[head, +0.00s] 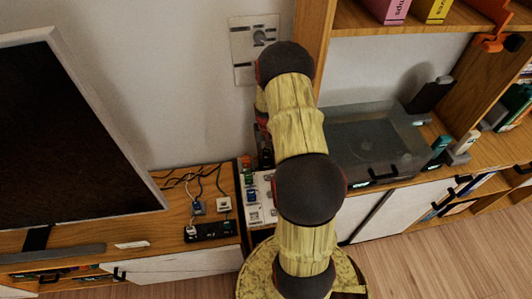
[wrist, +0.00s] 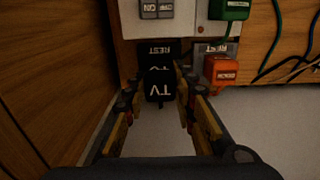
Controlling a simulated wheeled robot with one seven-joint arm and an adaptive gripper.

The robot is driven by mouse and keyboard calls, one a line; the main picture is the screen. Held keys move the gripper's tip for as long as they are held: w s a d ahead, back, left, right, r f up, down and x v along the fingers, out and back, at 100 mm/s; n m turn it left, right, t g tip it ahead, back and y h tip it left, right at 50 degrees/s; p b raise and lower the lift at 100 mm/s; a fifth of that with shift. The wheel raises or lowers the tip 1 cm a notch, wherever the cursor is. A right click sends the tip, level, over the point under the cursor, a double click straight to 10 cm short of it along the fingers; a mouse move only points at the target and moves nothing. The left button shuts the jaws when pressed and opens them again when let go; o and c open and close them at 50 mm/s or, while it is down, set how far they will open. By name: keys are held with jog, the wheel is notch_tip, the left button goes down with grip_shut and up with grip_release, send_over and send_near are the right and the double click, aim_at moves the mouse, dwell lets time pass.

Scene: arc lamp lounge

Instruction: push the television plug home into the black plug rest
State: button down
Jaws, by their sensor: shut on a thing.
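The black television plug (wrist: 158,85), marked TV upside down in the wrist view, sits between the two fingers of my gripper (wrist: 158,76). The gripper is shut on it. The black plug rest (wrist: 157,49), marked REST, is right against the plug's far end, and the plug hides most of it. I cannot tell how deep the plug sits in it. In the head view my arm covers the gripper and the plug.
An orange plug (wrist: 222,70) stands close to the right finger, with a green plug (wrist: 230,9) beyond it. A grey ON/OFF switch (wrist: 157,9) is past the rest. A wooden side panel (wrist: 45,80) is to the left. The head view shows the television (head: 70,130) and a black power strip (head: 212,231).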

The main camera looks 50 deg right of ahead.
aim_at(266, 152)
jog(key=shift+f+b, duration=0.8)
jog(key=shift+f, duration=0.75)
jog(key=c, duration=1.4)
grip_release()
notch_tip(266, 152, up, 12)
jog(key=shift+f, duration=0.1)
jog(key=s+a+r+n+t, duration=0.2)
jog(key=s+a+r, duration=0.3)
jog(key=a+r, duration=0.5)
jog(key=s+a+r+n+t, duration=0.1)
jog(key=s+a+r+n, duration=0.2)
jog(key=a+r, duration=0.7)
jog(key=s+a+r+n+t, duration=0.2)
jog(key=s+a+r, duration=0.4)
jog(key=a+r, duration=0.5)
jog(key=shift+s+a+n+t, duration=0.1)
jog(key=shift+s+a+n, duration=0.05)
jog(key=shift+a, duration=0.9)
jog(key=shift+s+a+n+t, duration=0.1)
jog(key=shift+a+n, duration=0.1)
jog(key=shift+a, duration=0.85)
jog(key=shift+s+a+n+t, duration=0.1)
jog(key=shift+s+a+n, duration=0.05)
jog(key=shift+a, duration=0.9)
